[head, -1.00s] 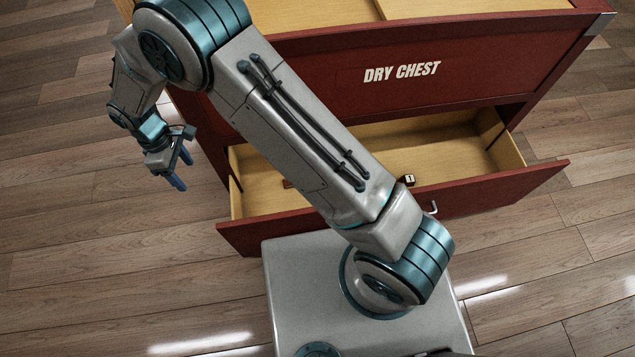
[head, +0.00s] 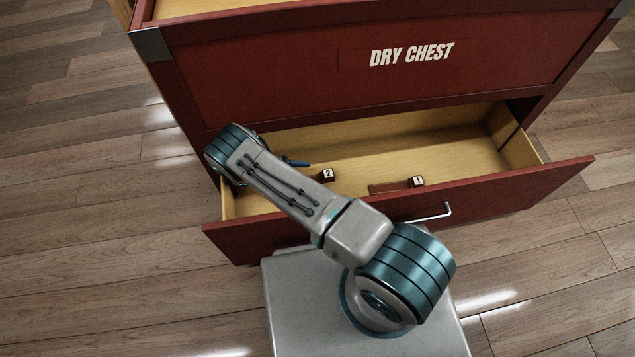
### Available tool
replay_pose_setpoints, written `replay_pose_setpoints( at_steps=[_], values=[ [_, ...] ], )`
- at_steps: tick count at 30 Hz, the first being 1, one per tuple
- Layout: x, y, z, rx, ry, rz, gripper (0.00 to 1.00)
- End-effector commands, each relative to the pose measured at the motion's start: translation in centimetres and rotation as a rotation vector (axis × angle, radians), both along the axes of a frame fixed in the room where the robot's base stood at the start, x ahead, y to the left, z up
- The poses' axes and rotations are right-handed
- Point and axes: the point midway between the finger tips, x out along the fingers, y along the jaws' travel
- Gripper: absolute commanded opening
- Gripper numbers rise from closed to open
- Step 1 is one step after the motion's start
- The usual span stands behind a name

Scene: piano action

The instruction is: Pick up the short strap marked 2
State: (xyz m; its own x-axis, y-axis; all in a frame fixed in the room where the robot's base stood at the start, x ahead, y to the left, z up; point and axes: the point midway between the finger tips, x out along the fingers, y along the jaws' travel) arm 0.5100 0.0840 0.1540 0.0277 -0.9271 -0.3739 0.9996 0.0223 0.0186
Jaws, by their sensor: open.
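The strap marked 2 (head: 328,175) lies in the open drawer, left of the middle. Its dark end block with a white label shows, and the rest of it is hidden behind my arm. My gripper (head: 298,163) is mostly hidden behind my arm. Only a blue finger shows, over the drawer and just left of and behind the label. My gripper is open, and the label stands clear of the visible finger. I cannot tell how high the finger is.
A second strap marked 1 (head: 417,181) lies in the drawer to the right. The open drawer (head: 460,157) has pale wooden sides and a red front with a metal handle (head: 425,217). The red dry chest (head: 300,80) rises behind it. The drawer's right part is empty.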

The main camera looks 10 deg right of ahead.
Motion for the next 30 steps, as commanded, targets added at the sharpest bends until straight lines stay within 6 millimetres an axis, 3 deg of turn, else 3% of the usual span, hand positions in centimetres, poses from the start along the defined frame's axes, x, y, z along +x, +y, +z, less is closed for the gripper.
replay_pose_setpoints(
  at_steps=[3, 13, 21, 28, 30],
  values=[
    [0.3, -0.8, -1.4, 0.005, 0.018, 0.012, 0.62],
    [0.6, -3.6, -2.5, 0.007, 0.02, 0.012, 0.62],
    [0.9, -7.1, -3.8, 0.008, 0.021, 0.012, 0.62],
    [1.0, -7.2, -3.7, 0.009, 0.02, 0.013, 0.62],
    [1.0, -7.2, -3.7, 0.009, 0.02, 0.013, 0.42]
  ],
)
